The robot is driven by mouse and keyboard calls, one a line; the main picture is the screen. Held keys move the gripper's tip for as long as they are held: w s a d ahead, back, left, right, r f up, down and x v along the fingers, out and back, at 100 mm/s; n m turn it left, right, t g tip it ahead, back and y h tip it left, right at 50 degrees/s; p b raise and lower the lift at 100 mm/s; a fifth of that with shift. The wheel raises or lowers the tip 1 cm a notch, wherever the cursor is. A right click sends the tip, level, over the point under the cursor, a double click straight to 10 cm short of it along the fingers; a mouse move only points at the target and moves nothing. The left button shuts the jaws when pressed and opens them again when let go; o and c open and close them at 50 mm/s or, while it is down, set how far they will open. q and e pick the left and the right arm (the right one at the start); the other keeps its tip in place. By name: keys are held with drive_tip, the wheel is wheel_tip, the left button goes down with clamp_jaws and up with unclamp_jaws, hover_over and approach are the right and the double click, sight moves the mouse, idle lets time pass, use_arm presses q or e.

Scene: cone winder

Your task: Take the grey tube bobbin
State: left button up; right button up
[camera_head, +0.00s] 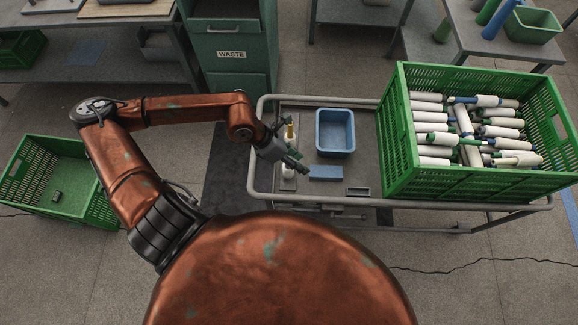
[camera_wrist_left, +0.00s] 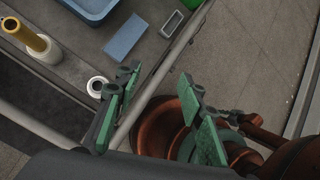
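In the head view my left gripper (camera_head: 293,160) is over the left end of the cart. In the left wrist view its two green-padded fingers (camera_wrist_left: 158,82) are apart with nothing between them. A white bobbin (camera_wrist_left: 97,87) stands on the cart just left of the fingers, its round top showing a dark hole; it also shows below the gripper in the head view (camera_head: 288,172). Its tube colour is hard to tell. A bobbin with a yellow tube (camera_wrist_left: 38,36) stands farther back. I cannot pick out a grey tube for certain. My right gripper is out of view.
The cart (camera_head: 352,101) carries a blue bin (camera_head: 335,152), a flat blue block (camera_head: 326,172) and a small grey tray (camera_head: 358,191). A green crate (camera_head: 470,181) full of bobbins stands at the right. A metal rail (camera_head: 251,150) edges the cart.

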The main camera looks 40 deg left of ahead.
sight(288, 167)
use_arm(q)
drive_tip(key=a+f+y, duration=0.1)
drive_tip(key=a, duration=0.1)
drive_tip(key=w+a+f+y, duration=0.1)
drive_tip(key=a+f, duration=0.1)
drive_tip(key=a+f+y+b, duration=0.1)
drive_tip(key=a+f, duration=0.1)
drive_tip(key=a, duration=0.1)
drive_tip(key=shift+w+a+f+m, duration=0.1)
drive_tip(key=shift+w+m, duration=0.2)
drive_tip(key=shift+w, duration=0.1)
drive_tip(key=b+x, duration=0.1)
drive_tip(key=x, duration=0.3)
drive_tip(key=shift+s+f, duration=0.1)
drive_tip(key=shift+c, duration=0.4)
clamp_jaws()
